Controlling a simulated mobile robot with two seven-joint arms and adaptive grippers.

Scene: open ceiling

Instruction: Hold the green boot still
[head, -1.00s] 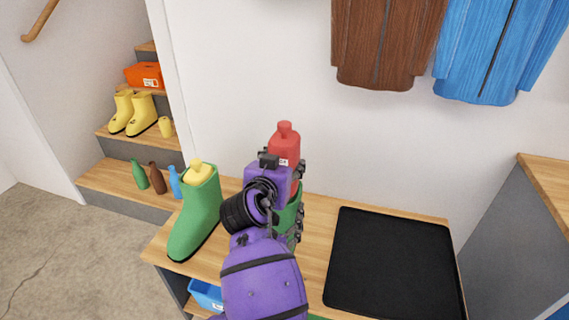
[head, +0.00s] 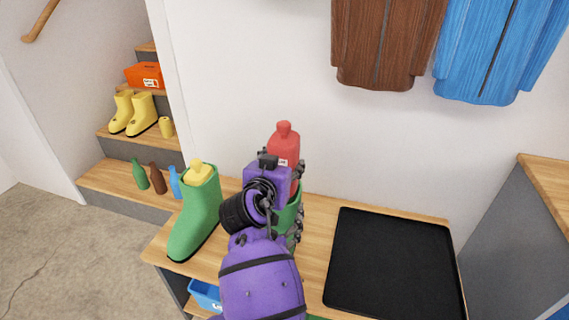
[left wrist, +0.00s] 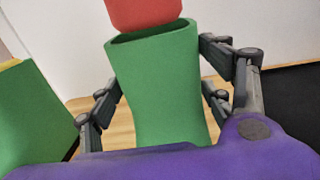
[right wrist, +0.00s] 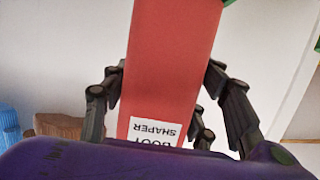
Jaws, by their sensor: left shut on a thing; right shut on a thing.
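A green boot (left wrist: 155,90) stands upright on the wooden bench, and my left gripper (left wrist: 158,97) is shut around its shaft. In the head view this boot (head: 289,217) is mostly hidden behind my purple arm. A red boot shaper (head: 285,145), bottle-shaped with a white label, is upright above that boot. My right gripper (right wrist: 160,88) is shut on the red boot shaper (right wrist: 170,60). In the left wrist view the shaper's lower end is at the boot's opening; I cannot tell how far inside it is. A second green boot (head: 195,218) stands to the left with a yellow shaper (head: 200,172) in it.
A black tray (head: 393,265) lies on the bench to the right. A blue box (head: 206,294) sits below the bench. Steps at the left hold yellow boots (head: 140,112), an orange box (head: 145,75) and several small bottles (head: 157,178). Coats (head: 388,45) hang on the wall.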

